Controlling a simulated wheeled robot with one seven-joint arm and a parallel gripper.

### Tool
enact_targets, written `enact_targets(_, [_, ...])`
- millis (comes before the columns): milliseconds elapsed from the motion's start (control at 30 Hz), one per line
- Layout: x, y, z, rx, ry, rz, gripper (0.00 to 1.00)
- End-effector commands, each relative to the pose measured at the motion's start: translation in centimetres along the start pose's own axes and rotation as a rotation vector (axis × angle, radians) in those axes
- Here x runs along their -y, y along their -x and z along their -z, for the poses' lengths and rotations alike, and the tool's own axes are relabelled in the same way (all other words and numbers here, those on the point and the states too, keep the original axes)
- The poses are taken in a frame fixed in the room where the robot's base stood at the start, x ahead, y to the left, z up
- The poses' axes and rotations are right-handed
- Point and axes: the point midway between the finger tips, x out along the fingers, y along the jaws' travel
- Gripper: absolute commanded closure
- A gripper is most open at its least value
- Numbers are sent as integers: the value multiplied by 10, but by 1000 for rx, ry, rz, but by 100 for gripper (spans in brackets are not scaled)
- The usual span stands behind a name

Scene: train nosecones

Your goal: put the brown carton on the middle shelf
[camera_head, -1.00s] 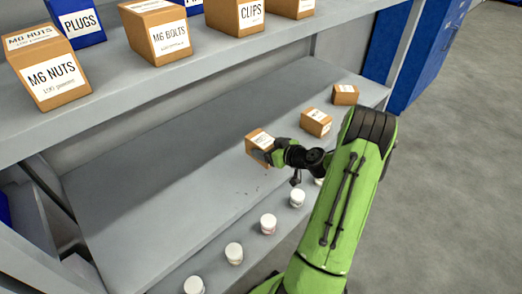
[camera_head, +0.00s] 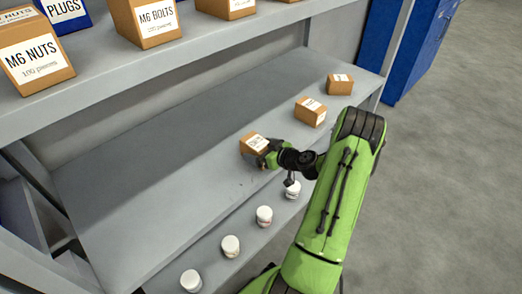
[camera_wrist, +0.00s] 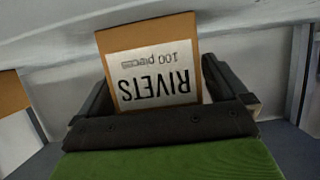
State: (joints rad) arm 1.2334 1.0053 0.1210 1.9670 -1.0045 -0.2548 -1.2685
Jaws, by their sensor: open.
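The brown carton (camera_head: 252,142) with a white label rests on the middle shelf (camera_head: 140,185), left of two other brown cartons. My gripper (camera_head: 264,158) is at the carton's front right side. In the wrist view the carton (camera_wrist: 150,45) shows a label reading RIVETS, upside down, between the two dark fingers (camera_wrist: 158,100) of my open gripper. Whether the fingers still touch the carton's sides cannot be told.
Two brown cartons (camera_head: 310,112) (camera_head: 340,85) stand to the right on the same shelf. Several white-lidded jars (camera_head: 230,246) stand below, along the front. The upper shelf (camera_head: 130,75) holds labelled boxes. Free shelf lies left of the carton. A blue cabinet (camera_head: 410,60) stands at right.

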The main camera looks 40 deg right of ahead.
Motion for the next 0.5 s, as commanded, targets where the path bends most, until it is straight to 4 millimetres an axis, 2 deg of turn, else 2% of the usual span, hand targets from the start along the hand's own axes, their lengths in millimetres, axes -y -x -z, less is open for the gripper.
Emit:
enact_targets(167, [0, 2, 5, 0, 0, 0, 0])
enact_targets(267, [-2, 24, 3, 3, -3, -5, 0])
enact_targets(500, [-2, 90, 4, 1, -3, -5, 0])
